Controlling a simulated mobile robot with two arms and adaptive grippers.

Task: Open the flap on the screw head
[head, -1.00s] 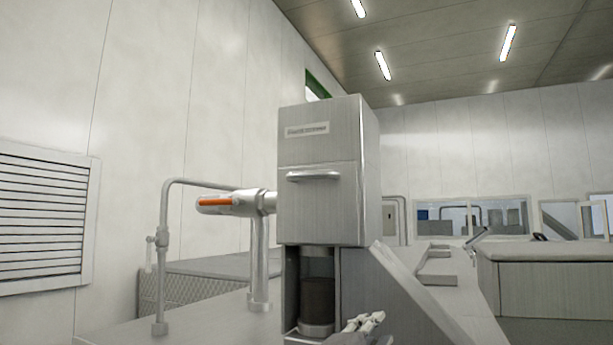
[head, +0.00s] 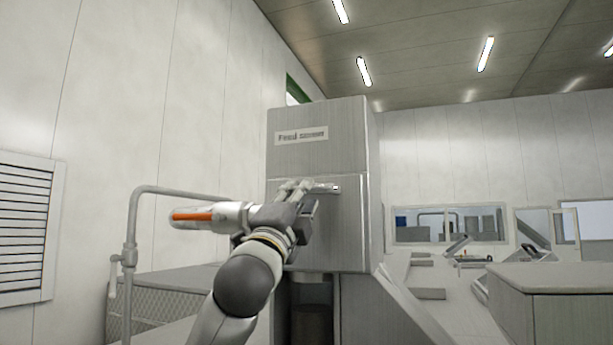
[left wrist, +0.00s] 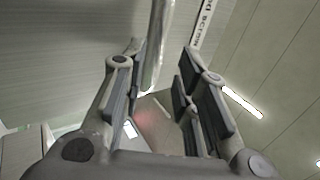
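The screw head is a tall grey metal box (head: 348,135) with a label that seems to read "Feed screw" (head: 302,135). Its front flap (head: 338,235) is below a seam and looks shut, flush with the box. A short horizontal bar handle (head: 330,188) is near the flap's top; my gripper hides its left part. My left gripper (head: 293,188) is at the handle. In the left wrist view, the left gripper's fingers (left wrist: 163,90) are apart, with the handle bar (left wrist: 156,45) between them, nearer the left-hand finger. My right gripper is not in view.
A grey bench or cabinet (head: 545,280) is at the right. The air in front of the flap's right half is clear.

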